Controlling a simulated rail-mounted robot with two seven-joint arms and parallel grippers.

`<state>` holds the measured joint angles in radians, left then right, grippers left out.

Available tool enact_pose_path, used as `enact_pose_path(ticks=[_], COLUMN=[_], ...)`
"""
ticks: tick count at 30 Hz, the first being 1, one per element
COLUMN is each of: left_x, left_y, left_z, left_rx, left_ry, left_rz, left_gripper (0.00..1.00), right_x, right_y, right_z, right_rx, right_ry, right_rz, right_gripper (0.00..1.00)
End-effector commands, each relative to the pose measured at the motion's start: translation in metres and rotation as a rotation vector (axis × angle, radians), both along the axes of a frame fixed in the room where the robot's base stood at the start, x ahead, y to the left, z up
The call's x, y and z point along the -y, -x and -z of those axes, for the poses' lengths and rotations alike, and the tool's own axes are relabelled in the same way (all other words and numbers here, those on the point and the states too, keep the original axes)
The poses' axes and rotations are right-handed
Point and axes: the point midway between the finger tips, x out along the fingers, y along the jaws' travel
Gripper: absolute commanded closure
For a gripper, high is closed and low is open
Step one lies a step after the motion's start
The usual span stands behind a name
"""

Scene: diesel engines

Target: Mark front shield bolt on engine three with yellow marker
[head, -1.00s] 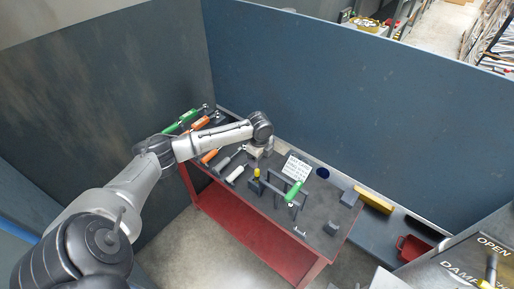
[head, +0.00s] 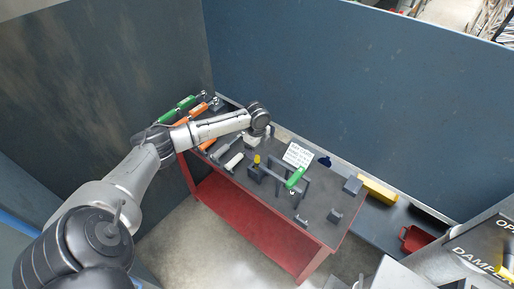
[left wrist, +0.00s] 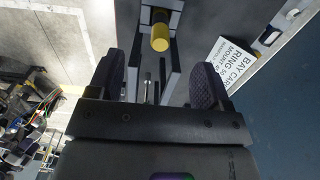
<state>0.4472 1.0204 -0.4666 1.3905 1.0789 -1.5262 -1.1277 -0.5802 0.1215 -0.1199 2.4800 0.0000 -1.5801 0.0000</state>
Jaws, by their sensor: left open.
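The yellow marker (head: 257,159) stands upright in a dark holder on the red-framed bench. In the left wrist view, the round yellow end of the marker (left wrist: 160,38) shows just beyond my fingers. My left gripper (left wrist: 158,78) is open and empty, its two dark fingertips apart on either side of the line towards the marker. In the head view the left gripper (head: 258,137) hangs over the bench, a little behind the marker, partly hidden by my wrist. My right gripper is not in view. I cannot make out engine three or its front shield bolt.
The red bench (head: 265,237) also carries a rack with a green-handled tool (head: 295,178), a white printed sign (head: 297,154) and several green and orange tools at its left end. Blue wall panels (head: 330,80) stand close behind. A yellow block (head: 378,190) and red bin (head: 416,238) lie right.

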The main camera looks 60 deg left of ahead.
Motion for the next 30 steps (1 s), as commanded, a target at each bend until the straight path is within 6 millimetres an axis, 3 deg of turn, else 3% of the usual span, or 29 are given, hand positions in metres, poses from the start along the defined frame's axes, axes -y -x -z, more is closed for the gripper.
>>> enact_pose_path(ticks=[2, 15, 30], left_x=[0.0, 0.0, 0.0], left_y=[0.0, 0.0, 0.0], left_z=[0.012, 0.049, 0.057], left_rx=[0.0, -0.002, 0.0], left_ry=[0.0, 0.002, 0.0], left_rz=[0.0, -0.001, 0.0], left_gripper=[0.28, 0.28, 0.28], right_x=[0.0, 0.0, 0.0], right_y=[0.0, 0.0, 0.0], right_z=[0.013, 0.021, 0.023], right_rx=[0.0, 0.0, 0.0], right_ry=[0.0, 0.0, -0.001], right_rz=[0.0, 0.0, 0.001], right_gripper=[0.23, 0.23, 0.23])
